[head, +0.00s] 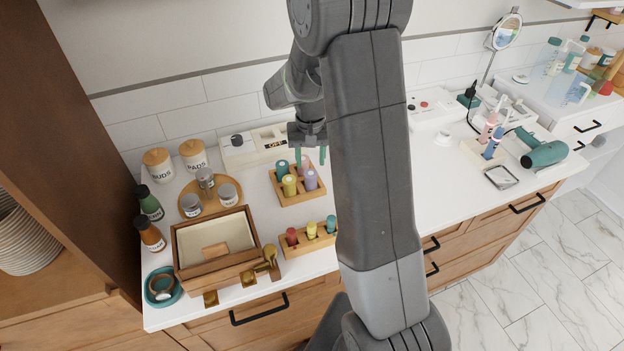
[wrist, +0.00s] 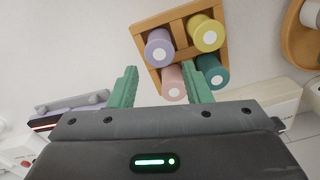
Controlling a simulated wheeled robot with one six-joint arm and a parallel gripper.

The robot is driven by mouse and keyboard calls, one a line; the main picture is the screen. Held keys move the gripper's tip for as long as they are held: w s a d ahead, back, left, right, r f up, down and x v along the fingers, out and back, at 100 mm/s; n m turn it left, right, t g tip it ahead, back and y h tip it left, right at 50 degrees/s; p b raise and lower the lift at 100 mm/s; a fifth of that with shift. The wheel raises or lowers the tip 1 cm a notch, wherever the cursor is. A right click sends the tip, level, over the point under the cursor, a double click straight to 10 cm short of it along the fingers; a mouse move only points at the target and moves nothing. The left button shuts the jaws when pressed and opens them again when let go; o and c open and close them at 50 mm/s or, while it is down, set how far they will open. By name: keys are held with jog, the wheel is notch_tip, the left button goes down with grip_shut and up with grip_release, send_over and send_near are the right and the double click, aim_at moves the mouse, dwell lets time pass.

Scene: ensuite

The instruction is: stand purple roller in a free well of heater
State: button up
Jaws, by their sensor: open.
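The purple roller (head: 311,180) stands in the front right cell of a square wooden holder (head: 300,198), beside yellow, teal and pink rollers. In the wrist view the purple roller (wrist: 160,48) is at the holder's upper left, its pale round end facing me. My gripper (head: 310,156) is open and empty, behind and above the holder. In the wrist view its green fingers (wrist: 168,66) point towards the holder, with the pink roller (wrist: 173,82) showing between them. The heater appears to be the white box marked OFF (head: 238,156) against the wall; its wells are not clear.
A wooden rack (head: 290,252) with red, yellow and teal pieces stands in front of the holder. A wooden box (head: 192,270), a round tray of jars (head: 187,207) and bottles are to the left. My arm hides the counter's middle. Further right lies a teal hairdryer (head: 545,154).

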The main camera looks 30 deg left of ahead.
aim_at(311, 172)
jog(key=shift+s+d+f+p, duration=0.15)
jog(key=shift+f+p, duration=0.25)
jog(key=shift+f, duration=1.05)
jog(key=shift+s+d+f+p, duration=0.15)
jog(key=shift+f+p, duration=0.2)
jog(key=shift+f, duration=1.05)
jog(key=shift+a, duration=0.1)
jog(key=shift+c, duration=0.2)
jog(key=c, duration=0.7)
